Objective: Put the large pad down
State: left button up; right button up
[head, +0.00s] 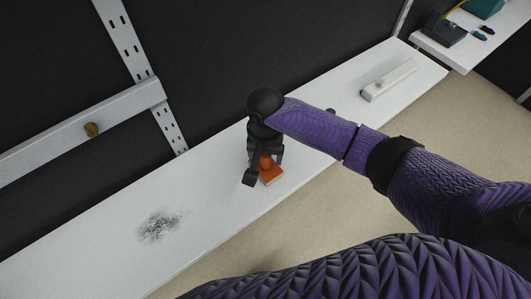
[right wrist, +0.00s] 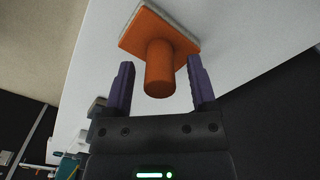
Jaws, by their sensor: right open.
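The large pad (head: 269,174) is an orange block with an upright orange handle, and it stands on the white shelf (head: 207,197). In the right wrist view the pad (right wrist: 160,32) shows its orange plate, a pale layer on its far side against the white surface, and its round handle (right wrist: 159,70). My right gripper (head: 262,172) is right at the pad. Its two purple fingers (right wrist: 160,88) are open, one on each side of the handle with gaps between. My left gripper is not in view.
A dark grey smudge (head: 158,226) lies on the shelf to the left of the pad. A long pale block (head: 389,80) lies at the right of the shelf. Dark items (head: 444,30) stand on another shelf.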

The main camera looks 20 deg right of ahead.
notch_tip(320, 180, up, 12)
jog(key=p, duration=0.3)
jog(key=shift+r, duration=0.2)
